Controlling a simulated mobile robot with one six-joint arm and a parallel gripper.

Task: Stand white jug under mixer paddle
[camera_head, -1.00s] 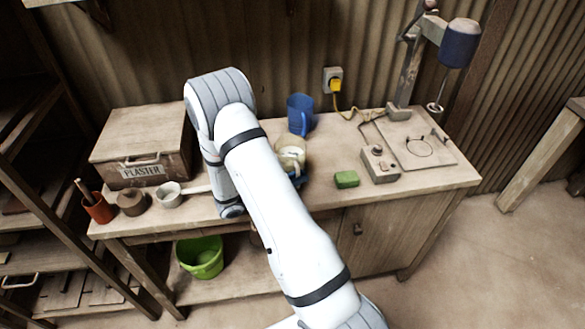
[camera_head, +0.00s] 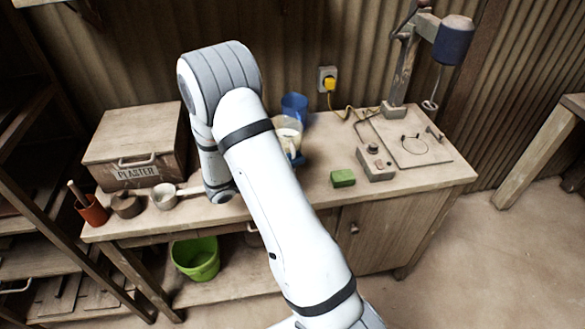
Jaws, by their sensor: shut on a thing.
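The white jug (camera_head: 290,137) shows beside my forearm near the middle of the bench, pale-rimmed and partly hidden by my arm. The mixer paddle (camera_head: 430,104) hangs from the blue-headed mixer (camera_head: 453,42) at the right. Below it is a base board (camera_head: 395,128) with a ring on it.
A green sponge (camera_head: 343,178) and a control box (camera_head: 376,164) lie between the jug and the base board. A yellow plug with a cable (camera_head: 328,82) is on the wall. The plaster box (camera_head: 135,140), a white ladle (camera_head: 165,196) and pots stand left. The bench front right is clear.

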